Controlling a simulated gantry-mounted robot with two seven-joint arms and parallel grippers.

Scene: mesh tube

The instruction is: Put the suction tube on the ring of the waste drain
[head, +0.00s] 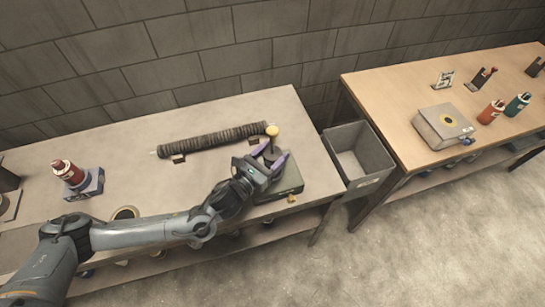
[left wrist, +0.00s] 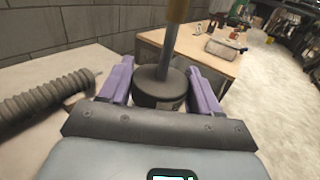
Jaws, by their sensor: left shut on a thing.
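A dark ribbed tube (head: 210,140), which looks like the suction tube, lies on low supports along the back of the left bench; its near end shows in the left wrist view (left wrist: 45,100). My left gripper (head: 277,165) has its purple fingers on either side of a dark round piece (left wrist: 160,88). It is shut on that piece, from which a metal rod rises to a yellow knob (head: 272,130). The piece is above or on a green box (head: 290,187) at the bench's right end; contact is hidden. I cannot tell which thing is the waste drain. My right gripper is not in view.
A grey open bin (head: 375,150) stands between the benches. The right wooden bench holds a pale box with a round ring (head: 448,122) and bottles (head: 491,112). A red bottle on a block (head: 72,175) stands on the left bench. The bench middle is partly clear.

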